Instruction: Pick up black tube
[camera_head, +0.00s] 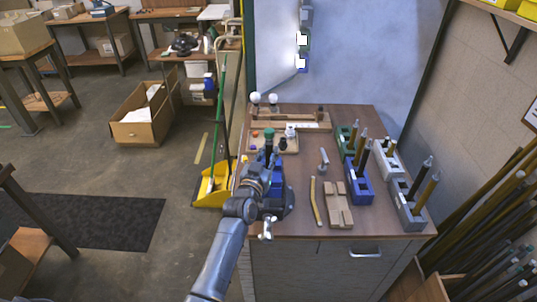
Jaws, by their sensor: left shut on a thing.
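My left arm reaches in from the bottom left over the wooden workbench top (290,228). My left gripper (268,160) is at the left side of the bench, shut on a small dark upright thing that looks like the black tube (267,148). The gripper and wrist hide most of it. A blue holder block (277,178) is right behind and beside the gripper, partly covered by my arm. My right gripper is not in view.
Green (345,139), blue (358,187), white (386,159) and grey (407,209) holders with upright rods stand on the right. A rack with white balls (273,99) is behind.

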